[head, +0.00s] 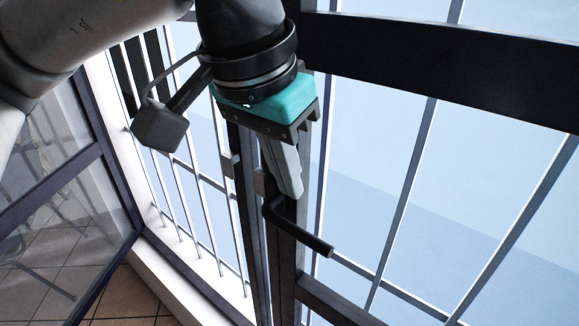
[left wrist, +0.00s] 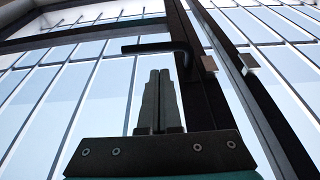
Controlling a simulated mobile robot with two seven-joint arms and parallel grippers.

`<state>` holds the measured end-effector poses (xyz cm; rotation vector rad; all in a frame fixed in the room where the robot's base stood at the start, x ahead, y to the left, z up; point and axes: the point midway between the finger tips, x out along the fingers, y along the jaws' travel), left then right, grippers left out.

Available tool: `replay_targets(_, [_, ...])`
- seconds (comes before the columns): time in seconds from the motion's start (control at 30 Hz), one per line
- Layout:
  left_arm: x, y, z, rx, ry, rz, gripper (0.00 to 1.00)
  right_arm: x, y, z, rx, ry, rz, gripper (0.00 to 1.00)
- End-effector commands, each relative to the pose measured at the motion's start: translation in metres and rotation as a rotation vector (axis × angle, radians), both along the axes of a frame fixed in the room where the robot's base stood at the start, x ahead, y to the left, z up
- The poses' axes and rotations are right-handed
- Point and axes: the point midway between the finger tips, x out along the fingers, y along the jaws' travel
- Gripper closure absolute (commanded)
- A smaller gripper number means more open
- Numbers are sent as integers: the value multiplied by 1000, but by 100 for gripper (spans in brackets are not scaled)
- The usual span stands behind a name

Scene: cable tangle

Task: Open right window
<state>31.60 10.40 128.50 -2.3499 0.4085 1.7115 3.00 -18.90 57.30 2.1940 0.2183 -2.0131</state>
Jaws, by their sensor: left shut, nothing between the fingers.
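The right window has a dark frame (head: 440,62) and large panes, and it looks closed in the head view. Its black handle (head: 312,238) sits on the dark upright, its lever pointing to the lower right. In the left wrist view the handle (left wrist: 150,47) lies roughly level, its lever pointing left. My left gripper (head: 292,192) is shut and empty, its fingertips close to the handle's pivot end. In the left wrist view the shut fingers (left wrist: 160,74) point at the handle from just below; I cannot tell whether they touch it. My right gripper is not in view.
Another window leaf (head: 62,150) stands swung open at the left, its glass reflecting furniture. White bars (head: 178,195) run outside the opening. A pale sill (head: 185,275) and brown floor tiles (head: 122,296) show at the lower left. Small metal catches (head: 229,165) sit on the dark upright.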

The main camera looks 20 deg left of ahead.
Motion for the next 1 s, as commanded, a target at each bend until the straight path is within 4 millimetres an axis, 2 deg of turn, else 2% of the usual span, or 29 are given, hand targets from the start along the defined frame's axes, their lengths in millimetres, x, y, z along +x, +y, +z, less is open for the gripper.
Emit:
replay_targets(0.03, [2,-1,-11,1,4,0,100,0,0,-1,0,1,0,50])
replay_targets(0.2, [11,-4,-40,0,5,0,100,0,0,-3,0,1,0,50])
replay_targets(0.4, [18,-7,-60,-3,2,0,100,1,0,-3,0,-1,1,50])
replay_targets(1.0, [20,-6,-65,-4,1,1,100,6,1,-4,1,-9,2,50])
